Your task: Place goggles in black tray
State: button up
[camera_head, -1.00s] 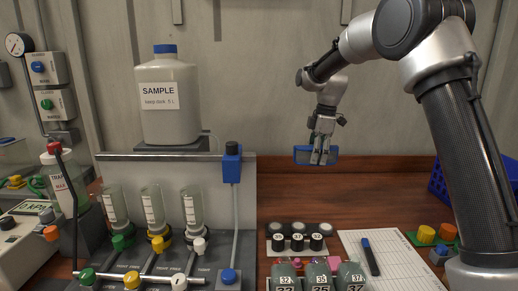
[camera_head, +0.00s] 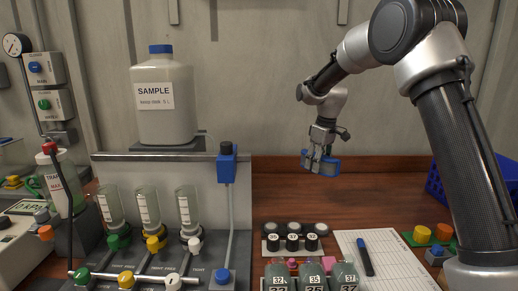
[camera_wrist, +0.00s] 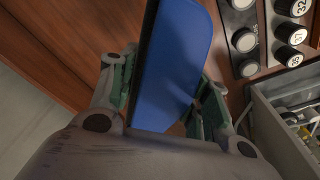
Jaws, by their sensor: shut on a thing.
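The blue goggles (camera_head: 323,164) hang from my gripper (camera_head: 319,160) in the head view, above the brown table near the back wall. In the wrist view the goggles (camera_wrist: 178,60) show as a blue lens with a dark edge between the green-padded fingers of my gripper (camera_wrist: 165,100). The fingers are shut on them. I cannot make out a black tray for certain in either view.
Below and in front stand a rack of numbered vials (camera_head: 292,243), large numbered bottles (camera_head: 312,275) and a sheet with a blue marker (camera_head: 365,257). A blue crate (camera_head: 434,187) is at right. The sample rig (camera_head: 165,95) stands left. Open table lies behind the sheet.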

jog(key=s+d+f+m, duration=0.2)
jog(key=f+m, duration=0.1)
jog(key=f, duration=0.1)
jog(key=s+d+f+m, duration=0.2)
jog(key=s+d+f, duration=0.1)
jog(key=s+d+f+m+h, duration=0.1)
jog(key=s+d+f+m, duration=0.2)
jog(key=f, duration=0.1)
jog(key=shift+f+m, duration=0.3)
jog(key=shift+d+r, duration=0.2)
jog(key=shift+d, duration=0.1)
notch_tip(320, 180, up, 9)
jog(key=w+m, duration=0.2)
jog(key=m, duration=0.1)
jog(key=n, duration=0.7)
send_over(325, 215)
notch_tip(325, 215, down, 2)
jog(key=shift+y, duration=0.3)
jog(key=f, duration=0.9)
jog(key=shift+s+f, duration=0.3)
jog(key=shift+f, duration=0.1)
